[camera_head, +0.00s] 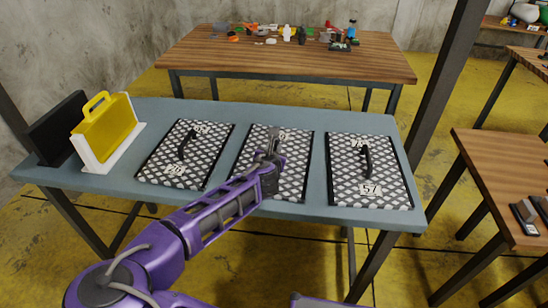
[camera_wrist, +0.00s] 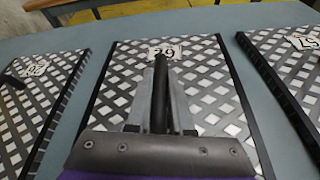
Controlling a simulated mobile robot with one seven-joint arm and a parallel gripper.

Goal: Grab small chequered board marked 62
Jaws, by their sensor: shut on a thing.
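The middle chequered board (camera_head: 293,180) lies flat on the blue-grey table, between two similar boards. It has black side edges, a black handle and a small white number label (camera_wrist: 165,51), which is too small and skewed to read surely. The board fills the middle of the wrist view (camera_wrist: 215,95). My gripper (camera_head: 272,142) reaches over it from the front. In the wrist view my gripper (camera_wrist: 161,75) has its fingers closed around the dark upright handle (camera_wrist: 160,100). The arm and fingers hide part of the board and most of its handle.
A left chequered board (camera_head: 200,145) and a right one marked 57 (camera_head: 345,150) lie close on either side. A yellow case (camera_head: 105,125) in a white holder and a black case (camera_head: 58,128) stand at the left of the table (camera_head: 310,118). A cluttered wooden table (camera_head: 200,57) stands behind.

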